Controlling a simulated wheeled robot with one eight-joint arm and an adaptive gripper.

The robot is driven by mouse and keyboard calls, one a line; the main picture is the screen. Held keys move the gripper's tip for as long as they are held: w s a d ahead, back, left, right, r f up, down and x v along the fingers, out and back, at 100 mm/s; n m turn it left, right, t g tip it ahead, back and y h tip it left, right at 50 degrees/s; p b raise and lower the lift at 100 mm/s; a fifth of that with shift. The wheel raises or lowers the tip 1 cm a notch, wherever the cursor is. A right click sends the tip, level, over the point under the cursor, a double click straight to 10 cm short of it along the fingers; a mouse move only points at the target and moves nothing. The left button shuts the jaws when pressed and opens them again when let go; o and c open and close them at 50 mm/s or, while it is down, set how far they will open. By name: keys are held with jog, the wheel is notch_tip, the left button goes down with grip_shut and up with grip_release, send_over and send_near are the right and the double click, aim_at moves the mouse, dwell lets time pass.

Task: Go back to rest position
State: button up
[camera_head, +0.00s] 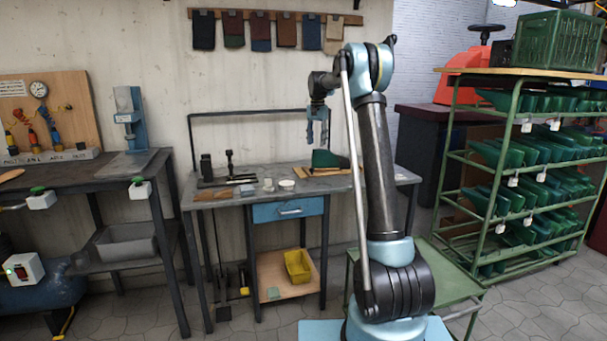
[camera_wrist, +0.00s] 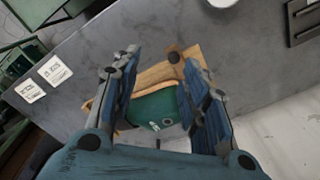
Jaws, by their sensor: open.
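My gripper (camera_head: 318,120) is above the right part of the workbench, pointing down, with its jaws apart. In the wrist view my gripper (camera_wrist: 162,85) shows two blue fingers spread wide, with nothing held between them. A green shoe-last-like piece (camera_head: 328,159) sits on the bench below it, on or against a tan wooden piece (camera_head: 322,171). The green piece (camera_wrist: 155,108) and the wooden piece (camera_wrist: 170,70) also show in the wrist view between and beyond the fingers. The fingers partly hide both.
The workbench (camera_head: 225,191) also holds small cups (camera_head: 286,184) and a dark tool stand (camera_head: 230,163). A green rack (camera_head: 477,160) with several green pieces stands at the right. A darker bench (camera_head: 120,172) stands at the left. A green low table (camera_head: 440,272) is behind my arm's base.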

jog(key=s+d+r+n, duration=0.1)
jog(key=s+d, duration=0.2)
jog(key=s, duration=0.8)
jog(key=s+d+n+t, duration=0.1)
jog(key=s+d, duration=0.2)
jog(key=s, duration=0.8)
jog(key=s+d+r+n, duration=0.1)
jog(key=s+d, duration=0.2)
jog(key=s, duration=0.9)
jog(key=s+d+f+n, duration=0.1)
jog(key=s+f, duration=0.9)
jog(key=s, duration=0.3)
jog(key=s+d+f+n+t, duration=0.1)
jog(key=s+d+f, duration=0.1)
jog(key=s+f, duration=0.9)
jog(key=shift+s+n, duration=0.3)
jog(key=shift+s, duration=0.85)
jog(key=shift+w+f, duration=0.2)
jog(key=shift+w, duration=0.2)
